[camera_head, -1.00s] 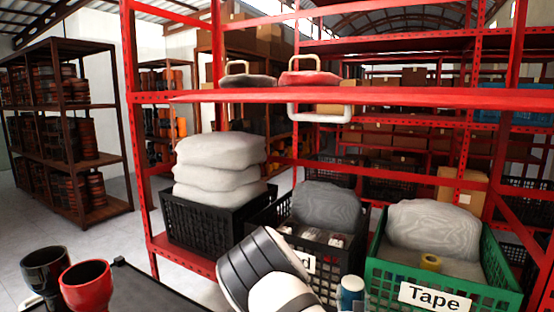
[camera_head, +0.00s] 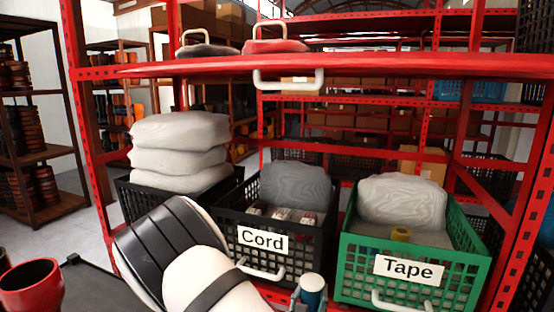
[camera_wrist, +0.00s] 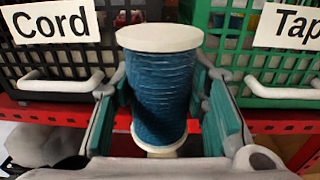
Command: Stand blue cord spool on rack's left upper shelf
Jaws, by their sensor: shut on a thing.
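The blue cord spool (camera_wrist: 160,95) has pale round ends and stands upright between the green-padded fingers of my gripper (camera_wrist: 162,100), which is shut on it in the wrist view. In the head view, the spool (camera_head: 312,291) shows small at the bottom, in front of the Cord crate, partly hidden by my arm. The red rack's upper shelf (camera_head: 380,67) crosses the head view well above the spool. On its left part lie a dark pad (camera_head: 208,50) and a red pad (camera_head: 276,46), each with a raised handle.
Below the upper shelf stand a black Cord crate (camera_head: 325,235), a green Tape crate (camera_head: 465,270) and a dark crate stacked with white sacks (camera_head: 178,150). A pale handle (camera_head: 288,80) hangs under the upper shelf. A red goblet drum (camera_head: 30,287) is at lower left.

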